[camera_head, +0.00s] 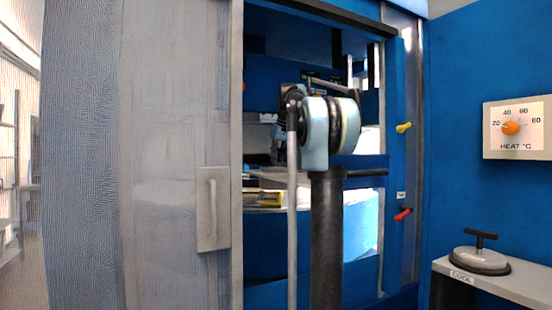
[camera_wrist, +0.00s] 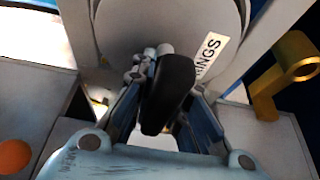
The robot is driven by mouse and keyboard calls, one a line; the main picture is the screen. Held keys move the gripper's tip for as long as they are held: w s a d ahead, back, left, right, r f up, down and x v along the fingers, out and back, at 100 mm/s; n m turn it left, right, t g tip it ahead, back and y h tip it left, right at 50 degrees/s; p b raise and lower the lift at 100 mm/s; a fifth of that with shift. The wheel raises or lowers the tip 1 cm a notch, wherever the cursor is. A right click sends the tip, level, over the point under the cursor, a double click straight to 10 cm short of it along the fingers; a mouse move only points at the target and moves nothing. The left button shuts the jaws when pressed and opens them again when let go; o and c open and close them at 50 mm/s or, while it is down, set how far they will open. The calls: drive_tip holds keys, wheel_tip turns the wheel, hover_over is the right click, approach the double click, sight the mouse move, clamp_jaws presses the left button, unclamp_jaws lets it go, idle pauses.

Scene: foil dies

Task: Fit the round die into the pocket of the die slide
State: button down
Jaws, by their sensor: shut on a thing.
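In the wrist view my gripper (camera_wrist: 165,90) is shut on the black bar handle (camera_wrist: 164,108) of a pale round die (camera_wrist: 125,28). The die's flat face lies just beyond the fingers, with a white label (camera_wrist: 208,58) ending in "INGS". A grey post joins near the handle's far end. Pale flat surfaces and edges lie around the disc. I cannot tell which of them is the die slide, or whether the die sits in its pocket. In the head view my arm hides the gripper and held die.
A brass-coloured bracket (camera_wrist: 284,75) stands close right of the gripper, and an orange knob (camera_wrist: 14,156) is at lower left. In the head view another round T-handled piece (camera_head: 481,260) sits on the "COOL" shelf (camera_head: 500,285). A heat dial (camera_head: 511,128) is on the blue wall.

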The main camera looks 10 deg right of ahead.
sight(279, 162)
wheel_tip(279, 162, down, 3)
drive_tip(key=shift+w+f, duration=0.1)
drive_tip(key=shift+f, duration=0.1)
drive_tip(key=shift+d+f, duration=0.1)
drive_tip(key=shift+f, duration=0.45)
idle(0.3)
drive_tip(key=c, duration=1.6)
unclamp_jaws()
drive_tip(key=shift+o, duration=0.2)
drive_tip(key=shift+r, duration=0.5)
drive_tip(key=v, duration=1.2)
drive_tip(key=shift+r, duration=0.15)
